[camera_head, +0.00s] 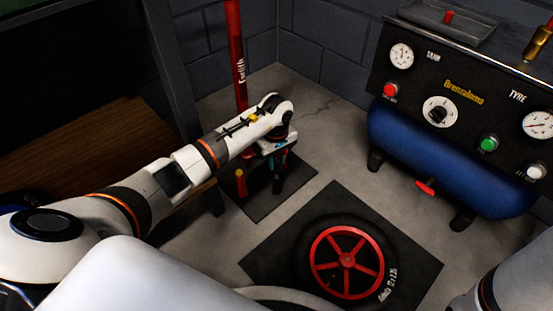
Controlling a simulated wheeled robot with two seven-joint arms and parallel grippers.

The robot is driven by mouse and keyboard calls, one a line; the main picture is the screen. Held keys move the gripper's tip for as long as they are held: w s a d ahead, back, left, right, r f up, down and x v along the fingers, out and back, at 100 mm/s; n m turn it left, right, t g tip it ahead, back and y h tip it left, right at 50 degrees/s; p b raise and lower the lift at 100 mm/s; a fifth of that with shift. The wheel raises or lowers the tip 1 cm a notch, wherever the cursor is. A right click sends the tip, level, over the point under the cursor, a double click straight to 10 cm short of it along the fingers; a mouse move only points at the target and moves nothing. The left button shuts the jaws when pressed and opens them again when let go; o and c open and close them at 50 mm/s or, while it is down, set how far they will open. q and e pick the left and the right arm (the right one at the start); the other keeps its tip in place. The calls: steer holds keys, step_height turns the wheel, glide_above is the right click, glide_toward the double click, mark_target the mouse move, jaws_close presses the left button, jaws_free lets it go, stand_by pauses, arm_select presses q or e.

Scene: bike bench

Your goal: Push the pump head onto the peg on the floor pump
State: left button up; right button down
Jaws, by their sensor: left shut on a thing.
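The floor pump stands near the back wall, with a tall red barrel (236,55) marked with white lettering. A short red post with a yellow top (240,182), which looks like the peg, stands at the pump's foot. My left gripper (280,165) points down to the right of this post, low over the dark mat. It is shut on a small dark thing, apparently the pump head (278,184), mostly hidden by the gripper. It is apart from the post in the picture; its exact height is unclear. My right gripper is out of view.
A dark mat (262,207) lies under the pump. A wheel with a red rim (347,262) lies on another mat in front. A blue compressor (445,170) with gauges and buttons stands at right. A wooden bench (90,150) is at left.

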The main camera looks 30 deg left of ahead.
arm_select(q)
steer(key=shift+f+b, duration=0.85)
steer(key=shift+f, duration=0.45)
steer(key=o, duration=1.2)
steer(key=shift+c, duration=0.2)
